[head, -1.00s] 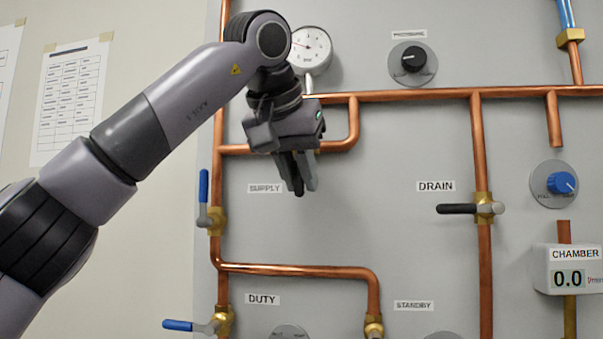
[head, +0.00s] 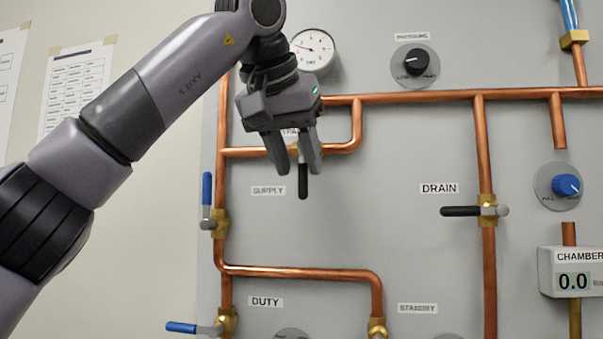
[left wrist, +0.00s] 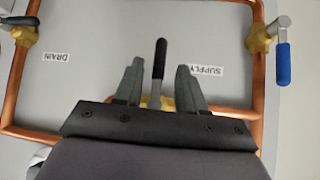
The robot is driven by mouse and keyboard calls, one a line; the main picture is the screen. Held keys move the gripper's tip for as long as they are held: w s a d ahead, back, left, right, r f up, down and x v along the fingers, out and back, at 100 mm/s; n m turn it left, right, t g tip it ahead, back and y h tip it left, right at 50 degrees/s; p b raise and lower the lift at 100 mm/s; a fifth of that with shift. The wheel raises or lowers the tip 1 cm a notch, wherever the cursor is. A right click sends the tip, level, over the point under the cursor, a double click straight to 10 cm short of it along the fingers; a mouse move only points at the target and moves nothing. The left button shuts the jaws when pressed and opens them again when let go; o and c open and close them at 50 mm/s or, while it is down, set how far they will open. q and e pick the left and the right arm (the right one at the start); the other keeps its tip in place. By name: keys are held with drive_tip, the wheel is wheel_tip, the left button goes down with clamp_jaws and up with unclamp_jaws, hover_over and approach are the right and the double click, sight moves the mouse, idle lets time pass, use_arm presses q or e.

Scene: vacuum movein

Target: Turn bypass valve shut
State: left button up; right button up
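The bypass valve's black lever (head: 303,180) hangs straight down, across its horizontal copper pipe. The label above it is mostly hidden by my gripper. My left gripper (head: 294,165) is in front of the valve, fingers pointing down and spread apart. In the left wrist view the black lever (left wrist: 160,58) shows between the two fingers of my left gripper (left wrist: 160,72), with a gap on each side and its tip beyond the fingertips. The brass valve body (left wrist: 167,103) is partly hidden behind the gripper. My right gripper is not in view.
The supply valve's blue lever (head: 207,188) stands upright at the left. The drain valve's black lever (head: 461,211) points left. A pressure gauge (head: 312,51) is just above my gripper.

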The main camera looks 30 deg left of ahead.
use_arm(q)
drive_tip(key=shift+v, duration=1.85)
